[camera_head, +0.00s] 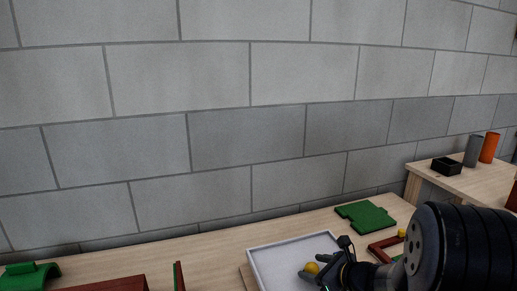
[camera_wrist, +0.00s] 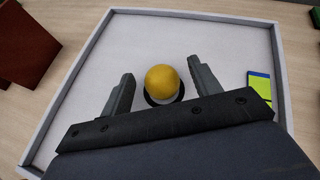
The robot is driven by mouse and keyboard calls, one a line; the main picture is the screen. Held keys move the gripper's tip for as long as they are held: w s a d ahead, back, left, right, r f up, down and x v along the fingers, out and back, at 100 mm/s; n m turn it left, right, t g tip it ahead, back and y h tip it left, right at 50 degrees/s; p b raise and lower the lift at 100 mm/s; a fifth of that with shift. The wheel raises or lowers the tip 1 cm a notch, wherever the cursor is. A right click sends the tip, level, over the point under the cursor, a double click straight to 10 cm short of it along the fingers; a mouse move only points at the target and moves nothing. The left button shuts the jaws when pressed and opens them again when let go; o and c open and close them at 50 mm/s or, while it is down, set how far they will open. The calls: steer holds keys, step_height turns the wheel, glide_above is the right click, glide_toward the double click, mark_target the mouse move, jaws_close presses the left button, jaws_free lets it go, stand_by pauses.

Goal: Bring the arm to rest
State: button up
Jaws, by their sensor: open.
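My gripper (camera_head: 334,270) is low over a white tray (camera_head: 290,243) at the bottom right of the head view. In the wrist view my gripper (camera_wrist: 160,75) is open, its two dark fingers apart. A yellow ball (camera_wrist: 163,80) shows between the fingers, with a gap on each side. A dark round shape lies under or behind the ball; I cannot tell which. The ball also shows in the head view (camera_head: 312,268), beside the fingers. My dark arm hides part of the tray's right side.
A blue-and-yellow piece (camera_wrist: 260,88) lies in the tray at right. Green pieces (camera_head: 365,215) and a red frame (camera_head: 385,248) lie nearby. A second table holds a black box (camera_head: 446,166), a grey cylinder (camera_head: 473,151) and an orange cylinder (camera_head: 489,147). A block wall (camera_head: 220,140) stands behind.

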steer(key=shift+x, duration=0.95)
steer(key=shift+s+d+r+p, duration=0.15)
steer(key=shift+r+p, duration=0.2)
steer(key=shift+r, duration=0.8)
